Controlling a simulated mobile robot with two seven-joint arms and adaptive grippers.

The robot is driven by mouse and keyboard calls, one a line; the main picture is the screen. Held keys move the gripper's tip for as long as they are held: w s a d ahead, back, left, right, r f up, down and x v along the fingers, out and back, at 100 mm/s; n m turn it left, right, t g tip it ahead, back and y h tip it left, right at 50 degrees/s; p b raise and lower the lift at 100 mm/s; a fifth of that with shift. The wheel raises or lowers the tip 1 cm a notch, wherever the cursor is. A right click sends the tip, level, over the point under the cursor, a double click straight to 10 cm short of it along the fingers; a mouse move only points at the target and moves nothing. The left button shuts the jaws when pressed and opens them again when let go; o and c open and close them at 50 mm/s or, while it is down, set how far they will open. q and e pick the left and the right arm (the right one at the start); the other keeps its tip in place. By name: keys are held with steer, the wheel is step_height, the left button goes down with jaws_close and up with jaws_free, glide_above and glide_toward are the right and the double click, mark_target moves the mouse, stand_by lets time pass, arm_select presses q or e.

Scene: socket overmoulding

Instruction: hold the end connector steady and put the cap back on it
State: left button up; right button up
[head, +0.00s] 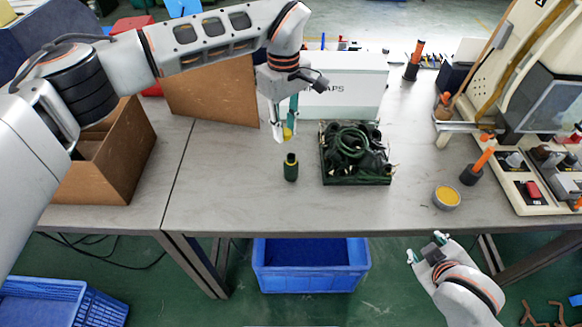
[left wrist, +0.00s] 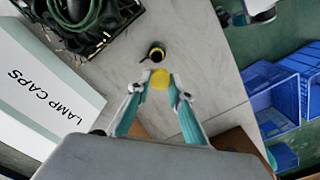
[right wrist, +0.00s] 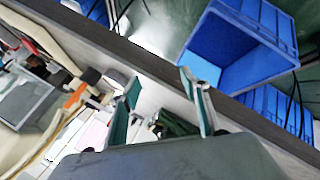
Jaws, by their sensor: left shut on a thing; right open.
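The cap sits between the fingertips in the left wrist view (left wrist: 160,79). My right gripper (head: 426,249) is open and empty, in front of the table's front edge at the right. Nothing holds the connector.
A dark tray of green cables (head: 356,180) stands right of the connector. A white box labelled LAMP CAPS (head: 345,88) is behind it. A round yellow-filled dish (head: 446,196) and an orange-handled tool (head: 478,162) are at the right. Table space in front of the connector is clear.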

steer(key=w+a+r+m+t+y, duration=0.15)
steer(key=a+r+m+y, duration=0.35)
steer(key=a, duration=0.6)
steer(key=w+a+r+m+t+y, duration=0.1)
steer(key=w+a+r+m+y, duration=0.15)
steer(key=a+m+y, duration=0.7)
steer(key=w+a+r+m+t+y, duration=0.2)
steer(key=a+r+m, duration=0.2)
steer(key=a, duration=1)
steer(key=w+d+f+m+t+h, duration=0.1)
steer(key=w+d+f+m, duration=0.1)
steer(key=m, duration=0.4)
steer(key=w+d+f+m+t+h, duration=0.1)
steer(key=w+d+f+m+h, duration=0.1)
steer(key=m, duration=0.4)
steer(key=w+d+f+m+t+h, duration=0.1)
steer(key=w+d+f+m+h, duration=0.1)
steer(key=m, duration=0.4)
steer(key=shift+w+d+f+t, duration=0.25)
steer(key=shift+w+d+f, duration=0.1)
steer(key=shift+d+f, duration=0.25)
steer(key=shift+w+d+f+m, duration=0.15)
steer(key=shift+d+f+m, duration=0.15)
steer(key=shift+m, duration=0.15)
